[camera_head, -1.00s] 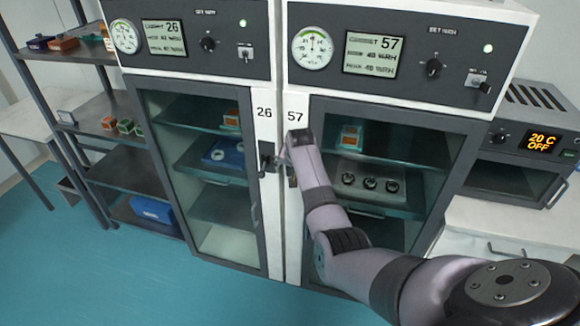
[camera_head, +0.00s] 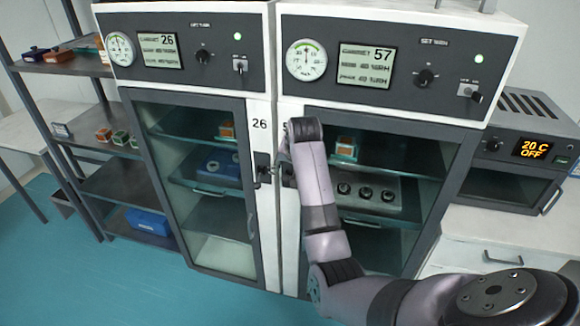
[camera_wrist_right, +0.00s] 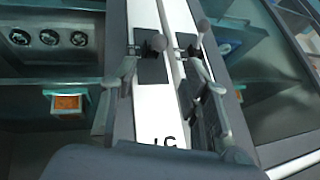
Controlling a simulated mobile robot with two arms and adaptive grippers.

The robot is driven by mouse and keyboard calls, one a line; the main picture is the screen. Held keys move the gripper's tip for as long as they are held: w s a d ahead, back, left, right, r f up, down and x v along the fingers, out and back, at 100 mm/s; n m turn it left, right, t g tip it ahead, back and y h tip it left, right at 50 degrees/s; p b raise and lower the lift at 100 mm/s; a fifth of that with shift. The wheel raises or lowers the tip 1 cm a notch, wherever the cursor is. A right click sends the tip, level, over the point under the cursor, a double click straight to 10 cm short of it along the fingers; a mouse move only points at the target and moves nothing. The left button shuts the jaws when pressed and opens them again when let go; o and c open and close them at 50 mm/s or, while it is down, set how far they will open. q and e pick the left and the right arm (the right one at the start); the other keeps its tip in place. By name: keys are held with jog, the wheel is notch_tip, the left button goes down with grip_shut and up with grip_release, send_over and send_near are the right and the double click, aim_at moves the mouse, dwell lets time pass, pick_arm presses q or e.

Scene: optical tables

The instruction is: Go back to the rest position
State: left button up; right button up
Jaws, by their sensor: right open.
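My right arm comes in from the lower right in the head view. Its gripper (camera_head: 273,172) is mostly hidden behind the wrist, in front of the strip between the two cabinet doors. In the right wrist view my right gripper (camera_wrist_right: 170,80) is open, its fingers spread before the two door latches. Nothing is seen held between them, and contact with the latches cannot be told. Cabinet 26 (camera_head: 259,205) is on the left, and cabinet 57 (camera_head: 440,118) is on the right. Both glass doors look shut. My left gripper is not in view.
A metal shelf rack (camera_head: 118,182) with small boxes and a blue case (camera_head: 150,222) stands at the left. An oven (camera_head: 500,187) reading 20 C OFF sits on a white counter (camera_head: 515,228) at the right. Blue floor (camera_head: 70,275) is clear at the lower left.

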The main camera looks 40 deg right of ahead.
jog(key=shift+f, duration=0.1)
dwell(0.4)
